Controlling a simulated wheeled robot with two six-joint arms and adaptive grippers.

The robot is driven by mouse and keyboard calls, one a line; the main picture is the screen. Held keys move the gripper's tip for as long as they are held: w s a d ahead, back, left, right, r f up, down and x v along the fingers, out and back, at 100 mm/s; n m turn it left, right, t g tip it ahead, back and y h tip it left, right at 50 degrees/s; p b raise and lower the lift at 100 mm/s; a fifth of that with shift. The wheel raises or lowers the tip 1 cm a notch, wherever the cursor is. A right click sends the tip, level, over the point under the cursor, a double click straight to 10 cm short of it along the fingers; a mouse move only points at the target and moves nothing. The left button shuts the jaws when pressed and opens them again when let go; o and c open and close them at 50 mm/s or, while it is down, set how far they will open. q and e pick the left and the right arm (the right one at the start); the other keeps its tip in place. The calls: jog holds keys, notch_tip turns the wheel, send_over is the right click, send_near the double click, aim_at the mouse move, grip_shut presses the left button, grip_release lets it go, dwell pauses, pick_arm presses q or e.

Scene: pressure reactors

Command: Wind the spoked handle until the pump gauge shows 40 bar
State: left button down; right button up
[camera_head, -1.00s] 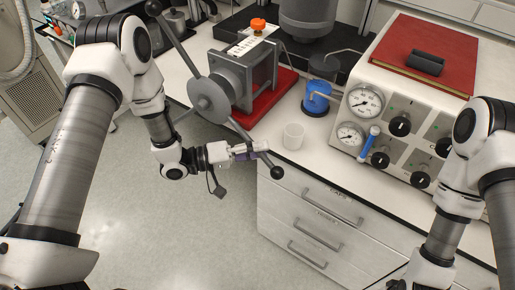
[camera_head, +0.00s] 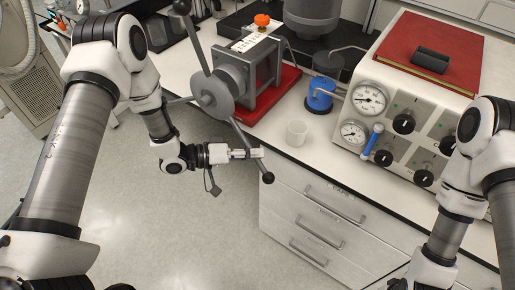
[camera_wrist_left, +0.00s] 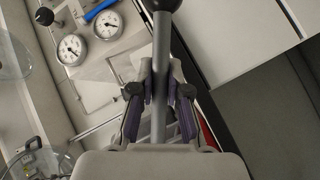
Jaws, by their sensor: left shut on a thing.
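The spoked handle (camera_head: 213,97) is a grey hub with long spokes ending in black balls, mounted on a grey frame on a red base. My left gripper (camera_head: 252,154) is at the lower right spoke, close to its ball. In the left wrist view, my left gripper (camera_wrist_left: 160,95) has its purple-padded fingers closed on either side of the spoke (camera_wrist_left: 161,60). Two round gauges, an upper one (camera_head: 369,98) and a lower one (camera_head: 353,133), are on a white panel. Their readings are too small to tell, and which is the pump gauge is unclear. My right gripper is out of view.
A clear beaker (camera_head: 296,132) and a blue-bodied item (camera_head: 320,94) stand on the bench right of the handle. A blue-handled valve (camera_head: 373,139) sticks out from the panel. White drawers (camera_head: 315,215) are below the bench; the floor at left is open.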

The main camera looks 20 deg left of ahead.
pick_arm(q)
jog(key=w+a+f+m+y, duration=0.3)
jog(key=a+f+y, duration=0.1)
jog(key=a, duration=0.4)
jog(key=w+a+f+m+y+p, duration=0.1)
jog(key=w+a+f+m+y, duration=0.2)
jog(key=a, duration=0.6)
jog(key=shift+a+f+t+y, duration=0.15)
jog(key=shift+f+t+y, duration=0.25)
jog(key=shift+f+y, duration=0.8)
jog(key=shift+r, duration=0.25)
jog(key=c, duration=1.1)
grip_release()
jog(key=shift+c, duration=0.2)
jog(key=shift+w+a, duration=0.15)
jog(key=shift+r, duration=0.1)
